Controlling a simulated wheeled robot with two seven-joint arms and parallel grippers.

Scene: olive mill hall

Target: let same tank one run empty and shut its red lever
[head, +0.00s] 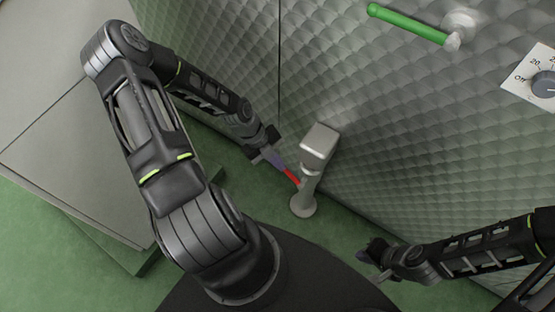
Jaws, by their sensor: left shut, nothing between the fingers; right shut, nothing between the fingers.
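A red lever (292,176) sticks out to the left from a grey metal post fitting (309,180) that has a block-shaped head and a round foot on the floor. My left gripper (277,161) is shut at the outer end of the red lever, with nothing seen between its fingers; whether it touches the lever I cannot tell. The quilted metal tank wall (380,110) stands behind the post. My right gripper (366,256) is shut and empty, low at the right, apart from the post.
A green lever (410,24) is on the wall at the top, and a dial (544,84) on a white plate is at the right edge. A grey cabinet (60,150) fills the left. Green floor (345,228) shows around the post.

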